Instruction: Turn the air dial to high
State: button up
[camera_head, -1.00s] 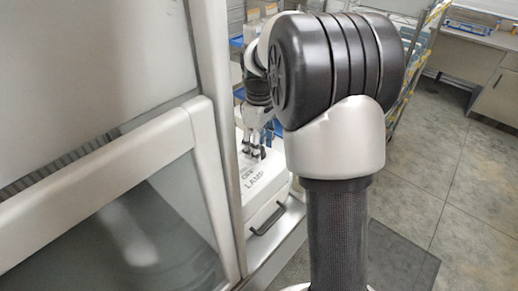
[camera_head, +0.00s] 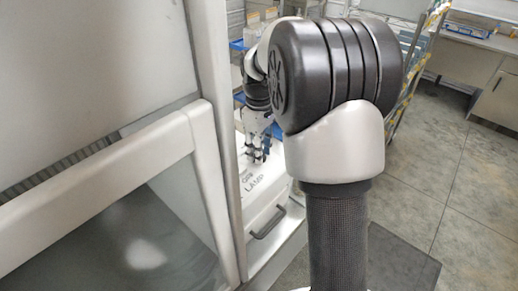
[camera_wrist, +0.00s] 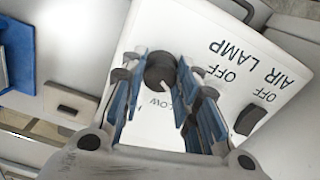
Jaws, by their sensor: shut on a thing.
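The air dial (camera_wrist: 160,68) is a dark round knob on a white control panel (camera_wrist: 195,25), seen upside down in the wrist view. "LOW" shows beside the dial, and "OFF" and "AIR LAMP" are printed on the panel. My gripper (camera_wrist: 160,80) has its blue-padded fingers on both sides of the dial and is shut on it. The fingers partly hide the dial and its surrounding marks, and I cannot tell which setting it points to. In the head view my gripper (camera_head: 258,152) is down at the panel, and the dial is hidden.
A dark switch (camera_wrist: 250,119) sits near the "LAMP" lettering. A dark handle (camera_head: 267,222) is on the front below the panel. The cabinet's glass sash and pale frame (camera_head: 215,165) stand close to the left of my arm. Open floor (camera_head: 470,190) lies to the right.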

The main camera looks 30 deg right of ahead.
jog(key=shift+r+m+p, duration=0.1)
jog(key=shift+m+p, duration=0.2)
jog(key=m+p, duration=0.3)
jog(key=m, duration=0.1)
jog(key=m+p, duration=0.3)
jog(key=m, duration=0.3)
jog(key=shift+m+p, duration=0.4)
jog(key=m+p, duration=0.2)
jog(key=m, duration=0.4)
jog(key=m+p, duration=0.1)
jog(key=m, duration=0.5)
jog(key=shift+p, duration=0.3)
jog(key=shift+m, duration=0.4)
jog(key=o, duration=1.1)
